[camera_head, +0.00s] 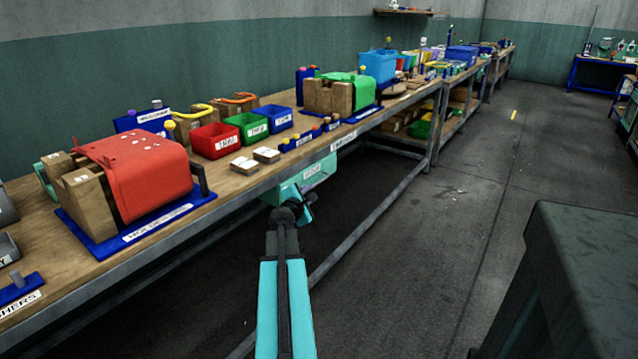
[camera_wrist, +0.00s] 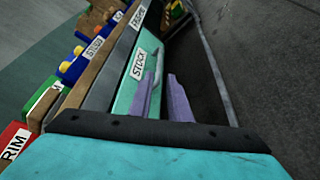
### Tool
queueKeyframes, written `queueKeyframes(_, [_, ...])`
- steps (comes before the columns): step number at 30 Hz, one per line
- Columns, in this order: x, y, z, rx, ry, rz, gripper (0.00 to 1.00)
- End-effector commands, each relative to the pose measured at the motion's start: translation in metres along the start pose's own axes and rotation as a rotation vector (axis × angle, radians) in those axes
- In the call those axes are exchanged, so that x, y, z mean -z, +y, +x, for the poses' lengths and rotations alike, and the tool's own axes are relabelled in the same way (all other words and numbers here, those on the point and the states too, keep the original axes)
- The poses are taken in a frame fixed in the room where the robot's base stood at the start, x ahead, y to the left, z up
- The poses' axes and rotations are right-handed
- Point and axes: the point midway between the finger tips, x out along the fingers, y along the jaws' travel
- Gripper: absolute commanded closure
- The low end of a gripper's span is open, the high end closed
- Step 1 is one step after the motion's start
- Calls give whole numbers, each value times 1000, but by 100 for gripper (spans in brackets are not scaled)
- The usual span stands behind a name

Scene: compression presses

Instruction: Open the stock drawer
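The stock drawer (camera_head: 318,171) is a teal box under the front edge of the wooden bench. Its teal front (camera_wrist: 127,92) fills the middle of the wrist view, with a white STOCK label (camera_wrist: 139,63) and a thin pale handle (camera_wrist: 158,59). The drawer looks shut. My gripper (camera_wrist: 161,76) is open, its two purple fingers apart in front of the drawer front. The handle shows beyond and between the fingertips; I cannot tell whether they touch it.
The bench (camera_head: 225,186) carries red, green and blue bins and a red-covered press (camera_head: 135,170). Its lower metal rail (camera_head: 370,222) runs near my arm. Open floor (camera_head: 480,190) lies to the right. A dark block (camera_head: 580,270) stands at the lower right.

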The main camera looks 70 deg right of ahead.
Motion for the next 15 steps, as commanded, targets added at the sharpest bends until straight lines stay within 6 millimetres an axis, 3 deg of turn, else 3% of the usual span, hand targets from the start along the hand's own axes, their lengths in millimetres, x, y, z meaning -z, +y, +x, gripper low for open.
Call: queueKeyframes(15, [2, 0, 47, 0, 1, 0, 83])
